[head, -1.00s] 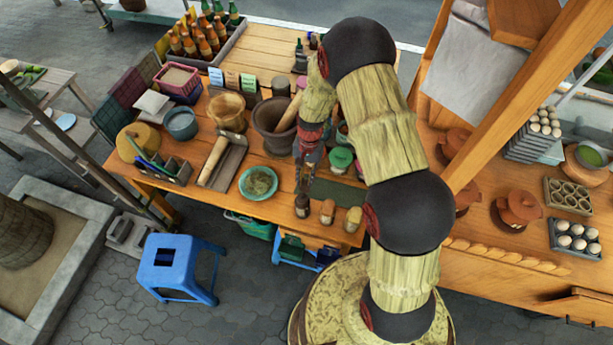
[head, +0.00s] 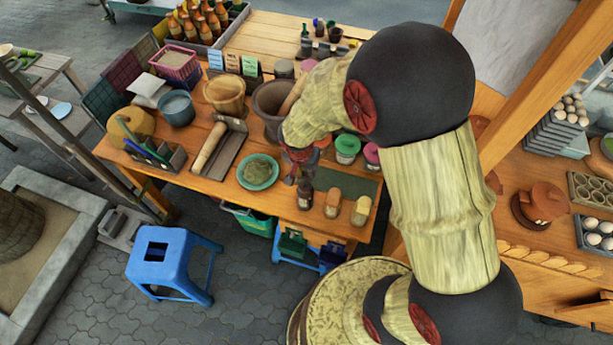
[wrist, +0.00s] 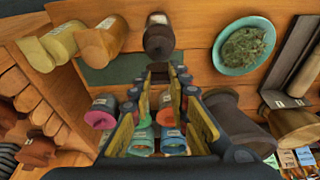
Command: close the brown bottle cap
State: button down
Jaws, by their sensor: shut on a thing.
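The brown bottle (head: 305,197) stands upright near the front edge of the wooden table in the head view. In the wrist view the bottle (wrist: 158,35) is at the top centre, with a pale label. My gripper (head: 302,170) points down right over the bottle's top. In the wrist view my gripper (wrist: 159,72) has its fingertips close together at the near end of the bottle. It is shut on the brown cap, which the fingertips mostly hide. I cannot tell how the cap sits on the bottle.
Two lighter bottles (head: 332,203) (head: 361,210) stand close to the right. A teal bowl (head: 258,172) of greens is to the left. Lidded jars (head: 347,148) and the mortar (head: 270,105) stand behind. A blue stool (head: 172,258) is on the ground in front.

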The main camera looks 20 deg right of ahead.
jog(key=shift+s+a+f+t+h+b, duration=0.45)
jog(key=shift+s+t+h+b, duration=0.25)
jog(key=shift+b, duration=3.7)
jog(key=shift+s+a+f+t+h+b, duration=0.45)
jog(key=shift+t+b, duration=0.35)
jog(key=shift+b, duration=3.6)
jog(key=shift+s+a+f+t+h+b, duration=0.4)
jog(key=shift+f+t+h+b, duration=0.55)
jog(key=shift+t+b, duration=0.6)
jog(key=shift+s+a+f+t+h+b, duration=0.25)
jog(key=shift+s+f+t+h+b, duration=0.35)
jog(key=shift+t+h+b, duration=0.9)
jog(key=shift+s+a+f+t+h+b, duration=0.35)
jog(key=shift+f+t+h+b, duration=0.55)
jog(key=shift+b, duration=1)
jog(key=shift+t, duration=0.35)
jog(key=c, duration=1.7)
grip_release()
